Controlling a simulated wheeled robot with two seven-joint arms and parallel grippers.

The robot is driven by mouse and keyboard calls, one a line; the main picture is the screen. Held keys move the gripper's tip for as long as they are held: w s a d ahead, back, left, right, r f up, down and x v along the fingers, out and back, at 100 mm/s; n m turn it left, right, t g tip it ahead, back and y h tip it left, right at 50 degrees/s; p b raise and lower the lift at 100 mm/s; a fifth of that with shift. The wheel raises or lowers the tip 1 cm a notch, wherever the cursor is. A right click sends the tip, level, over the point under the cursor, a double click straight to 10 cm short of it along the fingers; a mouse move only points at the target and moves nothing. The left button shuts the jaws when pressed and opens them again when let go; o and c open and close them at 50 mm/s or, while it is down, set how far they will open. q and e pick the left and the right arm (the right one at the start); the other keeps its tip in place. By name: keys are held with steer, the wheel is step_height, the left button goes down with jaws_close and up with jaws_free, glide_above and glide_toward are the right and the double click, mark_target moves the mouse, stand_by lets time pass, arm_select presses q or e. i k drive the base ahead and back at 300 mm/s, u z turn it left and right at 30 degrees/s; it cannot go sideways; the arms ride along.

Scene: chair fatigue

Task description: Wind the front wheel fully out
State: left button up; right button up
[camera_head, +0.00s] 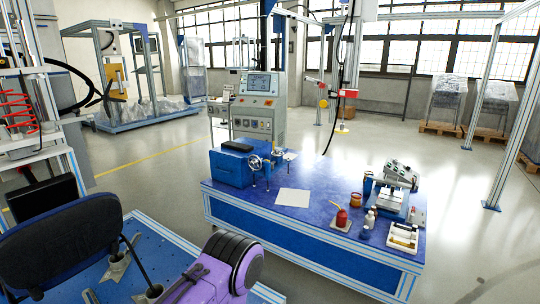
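A silver spoked handwheel (254,162) sits at the front right end of a blue bench machine (230,168) with a dark pad on top. A second, smaller wheel or knob (278,151) seems to sit just behind and to the right of it. Both are small in the picture, and how far either is wound cannot be told. The machine stands on the left part of a blue-topped workbench (325,190). Neither of my grippers shows in the head view, and nothing is seen touching the wheel.
A dark chair back (62,240) stands at lower left. A grey control console (258,105) stands behind. Floor right of the bench is clear.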

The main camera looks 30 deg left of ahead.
mark_target(254, 163)
steer(key=i, duration=1.25)
steer(key=u, duration=0.85)
steer(key=i, duration=0.65)
steer(key=z, duration=0.4)
steer(key=i, duration=0.95)
steer(key=u, duration=0.5)
